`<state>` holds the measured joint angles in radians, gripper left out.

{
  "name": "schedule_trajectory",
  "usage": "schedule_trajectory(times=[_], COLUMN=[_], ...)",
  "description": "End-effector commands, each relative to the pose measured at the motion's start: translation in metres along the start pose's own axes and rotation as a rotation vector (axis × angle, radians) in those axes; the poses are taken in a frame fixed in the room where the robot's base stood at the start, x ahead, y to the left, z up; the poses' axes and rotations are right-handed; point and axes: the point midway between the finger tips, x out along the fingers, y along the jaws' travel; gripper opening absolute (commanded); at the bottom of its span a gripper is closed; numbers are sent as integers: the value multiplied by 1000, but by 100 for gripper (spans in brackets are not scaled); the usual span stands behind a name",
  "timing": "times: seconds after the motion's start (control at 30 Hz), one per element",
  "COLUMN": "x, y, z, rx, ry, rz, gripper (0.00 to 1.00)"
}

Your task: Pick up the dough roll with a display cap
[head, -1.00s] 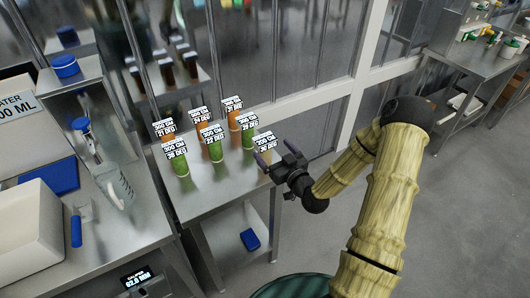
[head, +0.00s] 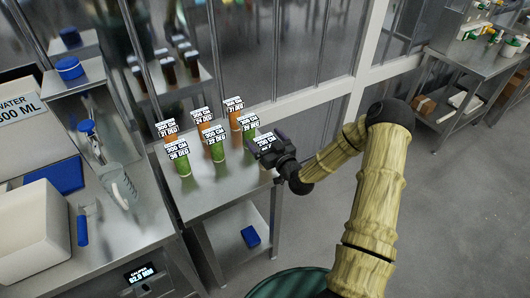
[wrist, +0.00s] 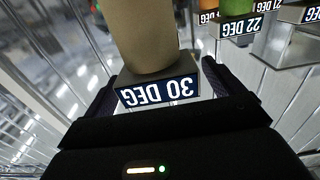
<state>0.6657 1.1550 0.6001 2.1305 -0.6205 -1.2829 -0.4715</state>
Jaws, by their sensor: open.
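A tan dough roll (wrist: 140,35) with a display cap (wrist: 158,92) reading "30 DEG" shows upside down in the wrist view. My gripper (wrist: 160,88) is open, with one dark finger on each side of this roll near the cap. I cannot tell whether either finger touches it. In the head view my gripper (head: 268,152) is at the table's right edge and overlaps a display cap (head: 263,142). The roll's body is hidden there. Green rolls (head: 184,174) and orange rolls (head: 235,120) with similar caps stand upright on the left.
The rolls stand on a steel table (head: 215,190) close beside one another, left of my gripper. A glazed partition is behind. A counter (head: 130,225) with a white basin (head: 35,230) is at left. The floor (head: 330,220) at right is clear.

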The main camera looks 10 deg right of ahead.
Motion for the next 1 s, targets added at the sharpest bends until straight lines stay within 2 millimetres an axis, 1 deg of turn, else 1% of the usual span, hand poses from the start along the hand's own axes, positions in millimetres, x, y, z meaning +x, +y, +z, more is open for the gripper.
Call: schedule_trajectory(times=[0.47, 0.57, 0.7, 0.77, 0.8, 0.83, 1.0], x=[0, 0, 0, 0, 0, 0, 0], y=[0, 0, -1, -1, -1, -1, -1], z=[0, 0, 0, 0, 0, 0, 0], rx=[0, 0, 0, 0, 0, 0, 0], ry=[0, 0, 0, 0, 0, 0, 2], rz=[-1, -1, -1, -1, -1, -1, -1], gripper=[93, 75, 48, 36, 28, 23, 23])
